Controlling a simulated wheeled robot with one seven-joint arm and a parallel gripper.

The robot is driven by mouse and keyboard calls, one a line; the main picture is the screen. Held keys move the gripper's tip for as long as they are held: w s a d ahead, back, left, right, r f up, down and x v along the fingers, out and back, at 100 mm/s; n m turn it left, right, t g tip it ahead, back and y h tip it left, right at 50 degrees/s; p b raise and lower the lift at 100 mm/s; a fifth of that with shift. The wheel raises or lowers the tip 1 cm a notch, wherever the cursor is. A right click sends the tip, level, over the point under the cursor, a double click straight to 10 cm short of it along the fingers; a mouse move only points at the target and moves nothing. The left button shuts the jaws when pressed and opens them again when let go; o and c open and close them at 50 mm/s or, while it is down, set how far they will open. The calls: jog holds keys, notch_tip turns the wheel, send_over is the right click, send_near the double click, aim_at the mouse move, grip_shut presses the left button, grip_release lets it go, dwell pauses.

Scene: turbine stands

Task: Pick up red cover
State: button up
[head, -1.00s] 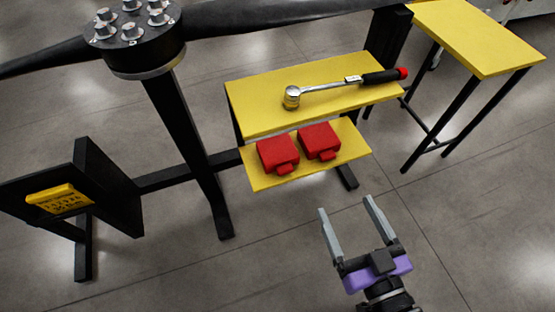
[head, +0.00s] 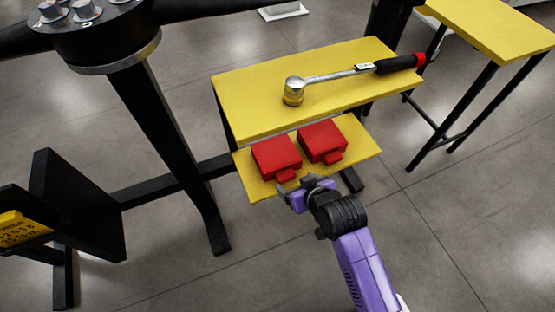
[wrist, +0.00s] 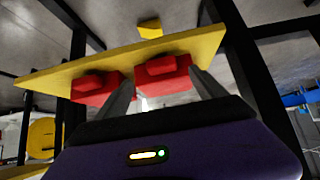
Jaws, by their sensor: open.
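Two red covers sit side by side on the low yellow shelf (head: 355,160): the left red cover (head: 274,155) and the right red cover (head: 322,140). Each has a small tab on its front side. My gripper (head: 298,186) is at the shelf's front edge, close in front of the left cover. In the wrist view the picture looks upside down. There my gripper (wrist: 161,76) is open, with one red cover (wrist: 162,72) between or just beyond its fingertips. The other red cover (wrist: 95,88) is beside it, partly behind a finger. I cannot tell whether the fingers touch a cover.
A higher yellow shelf (head: 245,92) behind holds a ratchet wrench (head: 335,76) with a black and red handle. A black stand leg (head: 165,140) rises at the left. Another yellow table (head: 490,35) stands at the back right. The floor in front is clear.

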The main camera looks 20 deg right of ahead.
aim_at(288, 178)
jog(key=b+x, duration=0.2)
jog(key=x, duration=0.5)
jog(key=shift+w+a+f+b, duration=0.1)
jog(key=shift+a+f+b, duration=0.1)
jog(key=shift+b, duration=0.1)
jog(key=shift+r, duration=0.1)
grip_shut()
